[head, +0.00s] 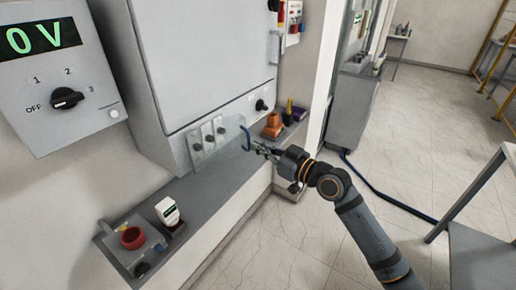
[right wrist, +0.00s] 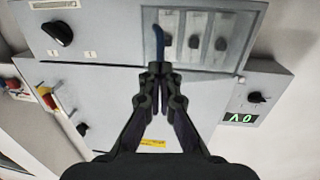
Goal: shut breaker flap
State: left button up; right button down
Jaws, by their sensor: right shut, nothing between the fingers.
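The breaker flap (head: 234,131) is a clear panel on the lower front of the grey cabinet, by a row of three breaker switches (head: 208,133). It appears to stand out from the cabinet face, with a blue handle (head: 246,138) at its right edge. My right gripper (head: 260,149) is shut and empty, close to the handle. In the right wrist view, the closed fingertips (right wrist: 160,68) are just below the blue handle (right wrist: 158,42), and the switches (right wrist: 195,42) show through the clear panel. I cannot tell whether the fingertips touch the handle. My left gripper is out of view.
A grey ledge (head: 190,205) runs below the cabinet, holding a red round part (head: 132,238), a white meter (head: 168,211) and orange blocks (head: 273,125). A voltage box (head: 60,85) reads 0 V at left. The floor (head: 300,235) right of the ledge is open.

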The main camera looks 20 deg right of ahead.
aim_at(243, 140)
jog(key=shift+w+a, duration=0.25)
jog(key=shift+w, duration=0.1)
jog(key=w+y+b, duration=0.1)
jog(key=b, duration=0.2)
jog(key=w+f+n+g+y+b, duration=0.1)
jog(key=b, duration=0.3)
jog(key=shift+w+d+f+n, duration=0.1)
jog(key=shift+w+f+n, duration=0.1)
jog(key=shift+w+n, duration=0.1)
jog(key=w+b, duration=0.1)
jog(key=w+r+g+b, duration=0.1)
jog(key=w+n+y+b, duration=0.1)
jog(key=shift+w+a+r, duration=0.2)
jog(key=shift+a+r, duration=0.05)
jog(key=shift+a, duration=0.1)
